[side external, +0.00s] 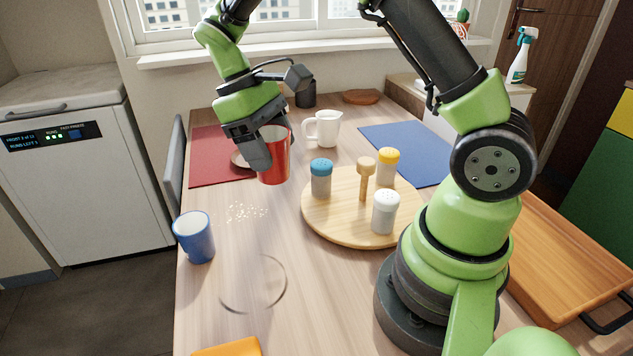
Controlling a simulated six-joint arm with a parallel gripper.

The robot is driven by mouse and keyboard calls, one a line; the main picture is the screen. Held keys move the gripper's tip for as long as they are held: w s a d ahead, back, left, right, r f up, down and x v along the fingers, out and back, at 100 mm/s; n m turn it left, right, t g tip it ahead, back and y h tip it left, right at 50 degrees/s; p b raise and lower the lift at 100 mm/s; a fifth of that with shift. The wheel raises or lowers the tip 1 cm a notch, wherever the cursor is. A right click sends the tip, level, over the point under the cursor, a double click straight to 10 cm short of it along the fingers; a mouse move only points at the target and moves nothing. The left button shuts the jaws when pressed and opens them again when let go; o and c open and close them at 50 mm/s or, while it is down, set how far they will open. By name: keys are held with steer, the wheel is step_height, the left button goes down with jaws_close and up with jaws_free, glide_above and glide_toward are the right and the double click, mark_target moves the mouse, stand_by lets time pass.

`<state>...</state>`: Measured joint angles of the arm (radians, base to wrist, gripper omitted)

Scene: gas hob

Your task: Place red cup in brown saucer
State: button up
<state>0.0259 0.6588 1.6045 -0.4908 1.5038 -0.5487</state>
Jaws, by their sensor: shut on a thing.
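The red cup (275,163) is upright in my gripper (262,150), near the right edge of the red mat. The gripper is shut on the cup's upper part, and its finger hides some of the cup's left side. I cannot tell for certain how far the cup's base is above the table. A brown, round, flat saucer (361,97) lies at the far edge of the table, behind and to the right of the cup, and looks empty. The cup and this saucer are well apart.
A pale saucer (238,159) is partly hidden behind the gripper. A white mug (324,128), dark cup (305,95) and blue cup (194,237) stand around. A round wooden board (330,221) holds shakers. A blue mat (405,150) is right.

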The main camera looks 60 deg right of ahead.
steer(key=w+d+f+n+t+h, duration=0.1)
steer(key=w+d+f+n+h, duration=0.1)
steer(key=w+d+n, duration=0.35)
steer(key=w+d+f+n+t+h, duration=0.2)
steer(key=d+n, duration=0.4)
steer(key=d, duration=0.4)
glide_above(292, 182)
steer(key=shift+n, duration=0.45)
step_height(292, 182, down, 10)
steer(key=shift+r, duration=0.25)
steer(key=shift+f, duration=0.25)
steer(key=shift+f, duration=0.1)
steer(key=o, duration=1)
